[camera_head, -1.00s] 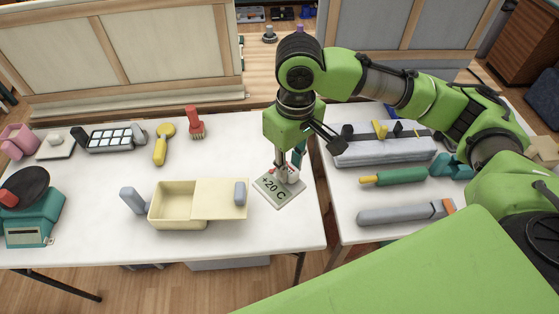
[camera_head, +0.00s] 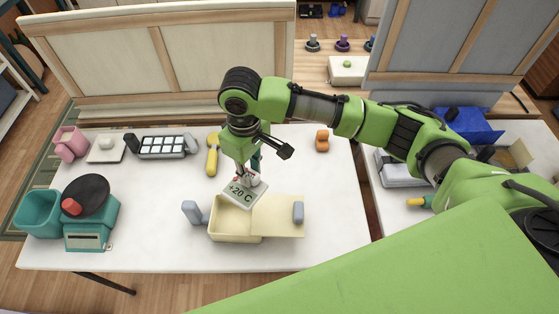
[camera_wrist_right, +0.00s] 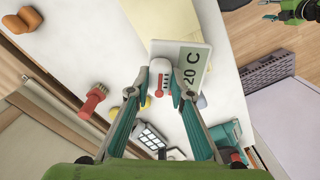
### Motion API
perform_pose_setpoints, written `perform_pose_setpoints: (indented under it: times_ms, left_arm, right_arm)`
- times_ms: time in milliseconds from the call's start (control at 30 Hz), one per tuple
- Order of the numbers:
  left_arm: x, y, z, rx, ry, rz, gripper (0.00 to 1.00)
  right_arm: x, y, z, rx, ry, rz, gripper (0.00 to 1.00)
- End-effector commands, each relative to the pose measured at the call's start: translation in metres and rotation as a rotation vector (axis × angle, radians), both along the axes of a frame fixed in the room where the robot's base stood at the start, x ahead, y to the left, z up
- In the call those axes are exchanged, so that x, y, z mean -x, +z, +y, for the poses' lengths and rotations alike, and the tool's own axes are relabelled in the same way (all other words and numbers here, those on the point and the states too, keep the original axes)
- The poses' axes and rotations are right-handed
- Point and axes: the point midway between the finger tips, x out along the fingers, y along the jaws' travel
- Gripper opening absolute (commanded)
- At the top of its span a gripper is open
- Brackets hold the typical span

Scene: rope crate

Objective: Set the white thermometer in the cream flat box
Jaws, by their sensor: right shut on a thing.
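The white thermometer (camera_head: 243,194) is a flat plate marked "+20 C" with a red scale. My right gripper (camera_head: 250,174) is shut on it and holds it tilted above the cream flat box (camera_head: 235,237). In the right wrist view the thermometer (camera_wrist_right: 192,68) sits at the fingertips of my right gripper (camera_wrist_right: 155,92). The box's left part is open and partly hidden by the thermometer. Grey handles stand at the box's left and right. My left gripper is not in view.
A yellow-handled tool (camera_head: 212,157), an orange block (camera_head: 322,141) and a grey tray of white squares (camera_head: 163,147) lie behind the box. A teal scale (camera_head: 92,224) stands at left. The right wrist view shows a red brush (camera_wrist_right: 93,100). The table right of the box is clear.

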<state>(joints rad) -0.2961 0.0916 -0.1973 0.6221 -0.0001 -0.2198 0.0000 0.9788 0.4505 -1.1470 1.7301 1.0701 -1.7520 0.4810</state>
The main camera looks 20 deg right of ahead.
Motion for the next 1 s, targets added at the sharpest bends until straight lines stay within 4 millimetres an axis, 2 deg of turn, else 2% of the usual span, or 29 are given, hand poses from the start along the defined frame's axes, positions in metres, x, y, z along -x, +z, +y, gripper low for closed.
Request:
perform_pose_setpoints:
  times_ms: [33, 100, 300, 400, 633, 1000]
  left_arm:
    - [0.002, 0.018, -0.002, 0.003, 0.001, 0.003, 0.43]
    - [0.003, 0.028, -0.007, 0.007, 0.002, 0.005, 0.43]
    - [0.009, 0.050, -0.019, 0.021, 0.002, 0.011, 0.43]
    - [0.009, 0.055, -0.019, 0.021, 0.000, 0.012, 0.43]
    - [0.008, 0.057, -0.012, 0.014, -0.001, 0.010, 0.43]
    - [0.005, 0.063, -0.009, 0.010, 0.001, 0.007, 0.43]
  right_arm:
    - [-0.003, 0.001, 0.015, -0.001, 0.069, 0.007, 0.00]
    - [-0.008, -0.008, 0.030, 0.001, 0.171, 0.005, 0.00]
    - [-0.012, -0.032, 0.063, 0.011, 0.412, -0.001, 0.00]
    - [-0.012, -0.040, 0.072, 0.016, 0.489, -0.002, 0.00]
    - [-0.012, -0.048, 0.078, 0.020, 0.552, -0.005, 0.00]
    - [-0.012, -0.046, 0.077, 0.021, 0.550, -0.004, 0.00]
